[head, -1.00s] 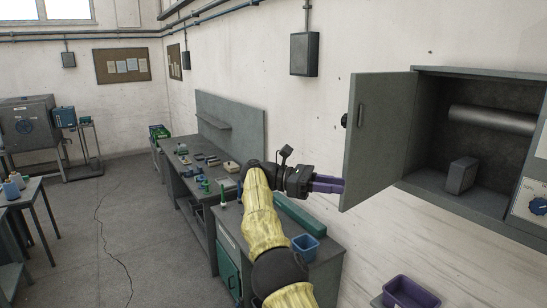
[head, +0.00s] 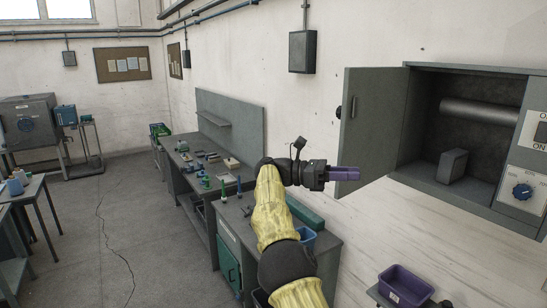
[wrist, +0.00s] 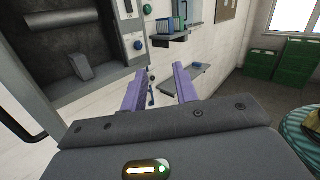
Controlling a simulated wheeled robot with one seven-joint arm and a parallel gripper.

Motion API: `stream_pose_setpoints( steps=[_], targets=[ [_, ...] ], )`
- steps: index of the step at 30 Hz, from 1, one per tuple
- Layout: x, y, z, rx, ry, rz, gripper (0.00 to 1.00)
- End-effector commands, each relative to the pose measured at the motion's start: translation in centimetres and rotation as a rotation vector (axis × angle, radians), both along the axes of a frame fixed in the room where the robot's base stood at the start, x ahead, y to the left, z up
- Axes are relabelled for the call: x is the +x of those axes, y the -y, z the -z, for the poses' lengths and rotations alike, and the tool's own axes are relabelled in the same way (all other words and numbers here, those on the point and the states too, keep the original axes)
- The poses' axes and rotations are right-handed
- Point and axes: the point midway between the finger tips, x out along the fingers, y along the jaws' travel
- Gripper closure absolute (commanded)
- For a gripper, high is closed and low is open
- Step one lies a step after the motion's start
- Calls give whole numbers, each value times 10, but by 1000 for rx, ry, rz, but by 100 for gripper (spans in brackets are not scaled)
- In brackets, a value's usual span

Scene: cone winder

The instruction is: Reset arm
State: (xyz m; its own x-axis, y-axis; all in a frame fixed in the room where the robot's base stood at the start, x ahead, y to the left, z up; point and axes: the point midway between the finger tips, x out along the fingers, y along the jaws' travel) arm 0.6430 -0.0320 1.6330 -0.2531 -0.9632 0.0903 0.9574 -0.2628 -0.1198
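My gripper (head: 357,174) has purple fingers and is at the end of my yellow-sleeved arm, in front of the open grey cabinet door (head: 372,125) in the head view. In the wrist view the two fingers of my gripper (wrist: 160,76) stand apart with nothing between them. The cabinet (head: 425,171) is open, with a horizontal grey cylinder (head: 480,112) and a small grey block (head: 452,165) inside. The cabinet interior also shows at the left of the wrist view (wrist: 40,75).
A control panel with a blue knob (head: 522,191) is right of the cabinet opening. A purple bin (head: 405,284) is below. Floor at the left is open.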

Motion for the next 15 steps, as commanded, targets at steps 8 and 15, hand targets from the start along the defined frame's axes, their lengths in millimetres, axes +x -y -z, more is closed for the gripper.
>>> stream_pose_setpoints(
  steps=[8, 15],
  targets=[
    [15, 52, -11, -65, -223, -75, 70],
    [42, 110, -6, -163, -638, -236, 70]
  ],
)
